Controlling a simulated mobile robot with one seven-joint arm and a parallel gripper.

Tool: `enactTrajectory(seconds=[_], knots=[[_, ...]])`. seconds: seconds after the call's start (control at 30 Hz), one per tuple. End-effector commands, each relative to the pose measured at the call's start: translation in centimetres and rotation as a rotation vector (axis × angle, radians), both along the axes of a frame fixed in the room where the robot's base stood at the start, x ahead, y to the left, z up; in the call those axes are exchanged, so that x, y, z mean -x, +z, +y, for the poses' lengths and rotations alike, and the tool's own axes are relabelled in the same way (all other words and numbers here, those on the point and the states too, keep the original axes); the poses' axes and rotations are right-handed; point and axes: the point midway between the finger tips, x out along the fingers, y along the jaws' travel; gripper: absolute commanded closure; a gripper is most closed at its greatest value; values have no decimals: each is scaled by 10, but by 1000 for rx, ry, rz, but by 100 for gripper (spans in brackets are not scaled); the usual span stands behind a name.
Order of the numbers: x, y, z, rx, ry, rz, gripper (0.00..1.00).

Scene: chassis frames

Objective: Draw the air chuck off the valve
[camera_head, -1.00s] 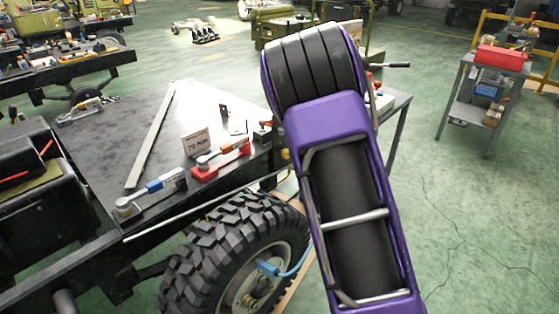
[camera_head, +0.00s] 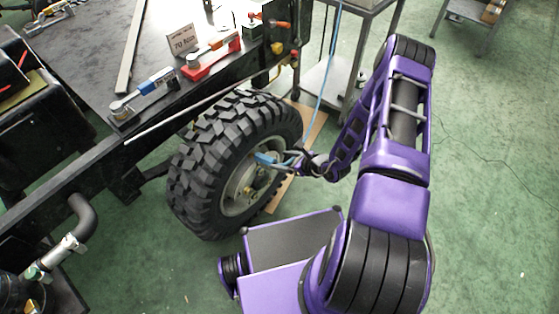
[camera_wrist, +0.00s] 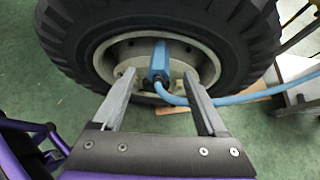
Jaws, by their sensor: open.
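The blue air chuck (camera_head: 264,159) sits at the wheel hub (camera_head: 243,187) of the big black tyre (camera_head: 205,160). In the wrist view the chuck (camera_wrist: 159,65) stands out from the pale rim, and its blue hose (camera_wrist: 225,98) bends away to the right. The valve is hidden behind the chuck. My gripper (camera_wrist: 160,82) is open, with one finger to the left of the chuck and one to its right. The fingers look apart from the chuck. In the head view my gripper (camera_head: 290,160) is small and close beside the chuck.
A black chassis deck (camera_head: 85,60) with a red tool (camera_head: 212,58) and a blue-handled tool (camera_head: 145,92) lies above the wheel. The hose (camera_head: 330,60) rises past a grey cart (camera_head: 325,85). A wooden board (camera_head: 300,150) lies beside the tyre.

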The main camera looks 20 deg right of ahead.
Motion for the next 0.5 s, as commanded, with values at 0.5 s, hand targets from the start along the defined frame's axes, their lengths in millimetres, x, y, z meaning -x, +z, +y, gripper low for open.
enactTrajectory(seconds=[0.5], knots=[[-32,-33,23,-5,-13,3,25]])
